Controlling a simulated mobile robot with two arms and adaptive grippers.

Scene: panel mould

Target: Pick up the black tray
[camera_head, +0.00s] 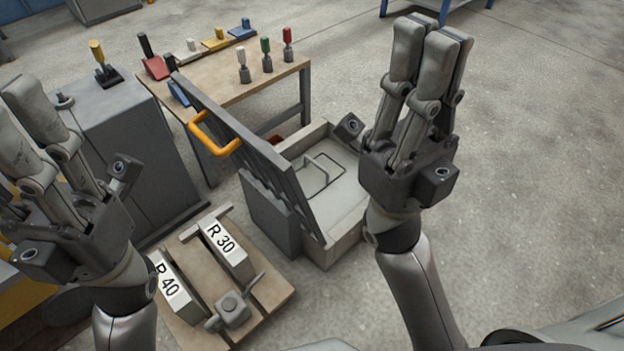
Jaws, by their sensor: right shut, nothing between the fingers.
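I cannot make out a thing that is clearly a black tray. The nearest match in colour is a dark grey ribbed panel (255,150), which stands tilted up on the left side of a grey open box (345,215) and carries an orange handle (213,135). My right gripper (428,42) points up to the right of the box, shut and empty, and touches nothing. My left gripper (15,105) is at the left edge, its fingertips partly cut off; I cannot tell whether it is open.
A wooden table (240,88) at the back holds several coloured-handled tools. A grey cabinet (135,150) stands at the left. A low wooden board (265,292) in front carries blocks marked R 30 (228,248) and R 40 (170,285). The floor at the right is clear.

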